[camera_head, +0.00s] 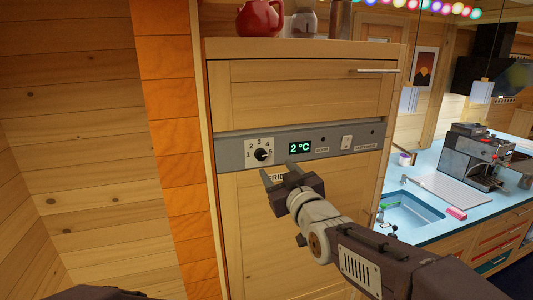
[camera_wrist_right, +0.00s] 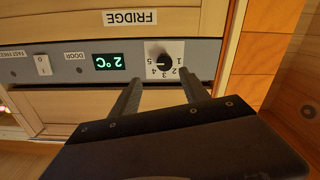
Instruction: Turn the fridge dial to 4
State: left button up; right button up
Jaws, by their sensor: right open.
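The fridge dial (camera_head: 261,155) is a small black knob on a white plate numbered 1 to 5, on the grey control strip. Its light mark seems to point towards 5, but it is small. The display (camera_head: 300,148) beside it reads 2 °C in green. My right gripper (camera_head: 279,171) is open and empty, just below and right of the dial in the head view. In the upside-down right wrist view, the dial (camera_wrist_right: 163,62) lies between the lines of the two fingers (camera_wrist_right: 160,85), apart from them. My left gripper is not in view.
The control strip (camera_head: 225,152) also carries a switch (camera_head: 347,142) and runs below a wooden drawer front (camera_head: 300,90). A red jug (camera_head: 260,18) and jars stand on top. An orange wall strip (camera_head: 170,130) is at the left; a blue counter with a sink (camera_head: 412,208) is at the right.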

aim_at(262, 156)
jog(key=w+a+p, duration=0.3)
jog(key=w, duration=0.1)
jog(key=shift+r, duration=0.4)
jog(key=w, duration=0.1)
jog(key=w+p, duration=0.2)
jog(key=w, duration=0.1)
jog(key=shift+a+f, duration=0.25)
jog(key=shift+f, duration=0.05)
jog(key=shift+w+f, duration=0.1)
jog(key=shift+w, duration=0.15)
jog(key=shift+s+a, duration=0.15)
jog(key=shift+s, duration=0.05)
jog(key=shift+c, duration=0.6)
jog(key=c, duration=0.5)
grip_shut()
